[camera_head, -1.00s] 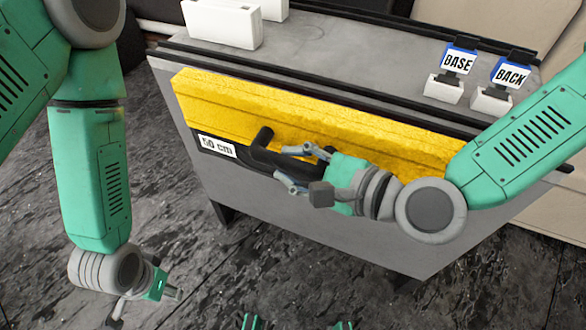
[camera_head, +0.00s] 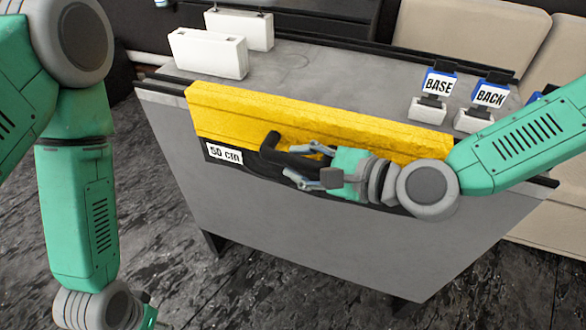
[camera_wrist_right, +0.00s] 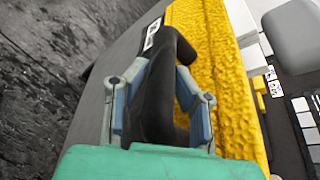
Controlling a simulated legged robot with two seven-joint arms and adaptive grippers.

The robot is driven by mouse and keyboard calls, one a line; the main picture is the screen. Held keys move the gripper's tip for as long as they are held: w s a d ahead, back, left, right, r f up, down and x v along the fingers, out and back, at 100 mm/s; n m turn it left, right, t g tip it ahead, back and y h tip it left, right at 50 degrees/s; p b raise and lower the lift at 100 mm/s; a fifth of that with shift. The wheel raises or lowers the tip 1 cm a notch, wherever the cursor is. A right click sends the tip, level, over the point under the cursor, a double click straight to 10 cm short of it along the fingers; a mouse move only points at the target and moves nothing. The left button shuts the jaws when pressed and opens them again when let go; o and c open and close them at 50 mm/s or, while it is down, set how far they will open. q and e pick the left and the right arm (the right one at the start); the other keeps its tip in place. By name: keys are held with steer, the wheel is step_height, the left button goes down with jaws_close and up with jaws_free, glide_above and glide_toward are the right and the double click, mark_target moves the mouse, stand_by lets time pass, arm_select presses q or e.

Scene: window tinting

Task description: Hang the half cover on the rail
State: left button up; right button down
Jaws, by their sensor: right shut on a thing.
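The half cover (camera_head: 318,118) is a long yellow textured piece with a black lower strip, a black handle (camera_head: 285,155) and a "50 cm" label. In the head view it lies along the front upper edge of the grey table, by the dark rail (camera_head: 165,88); I cannot tell whether it is hooked on. My right gripper (camera_head: 308,165) is shut on the black handle, which also shows between its fingers in the right wrist view (camera_wrist_right: 160,95). My left arm hangs at the left, and its gripper is mostly cut off at the bottom edge, so its fingers are hidden.
Two white boxes (camera_head: 208,54) stand on the grey table top (camera_head: 330,75) at the back left. Holders labelled BASE (camera_head: 438,86) and BACK (camera_head: 489,95) stand at the right. The middle of the table top is clear. Beige seats are behind.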

steer(key=shift+w+d+f+b, duration=0.45)
steer(key=shift+w+d, duration=0.2)
steer(key=shift+d, duration=0.15)
steer(key=shift+a+f+b, duration=0.15)
steer(key=shift+f+b, duration=0.2)
steer(key=shift+f, duration=0.15)
steer(key=shift+a+f+b, duration=0.3)
steer(key=shift+a+f, duration=0.05)
steer(key=shift+a, duration=0.05)
arm_select(q)
step_height(320, 180, down, 2)
steer(key=shift+f, duration=0.1)
steer(key=shift+d, duration=0.15)
arm_select(e)
steer(key=shift+d, duration=0.1)
steer(key=shift+d, duration=0.25)
steer(key=c, duration=1.3)
jaws_free()
arm_select(q)
steer(key=shift+d, duration=0.2)
arm_select(e)
steer(key=shift+o, duration=0.2)
arm_select(q)
steer(key=shift+a, duration=0.1)
arm_select(e)
steer(key=shift+a+f, duration=0.1)
steer(key=shift+a, duration=0.05)
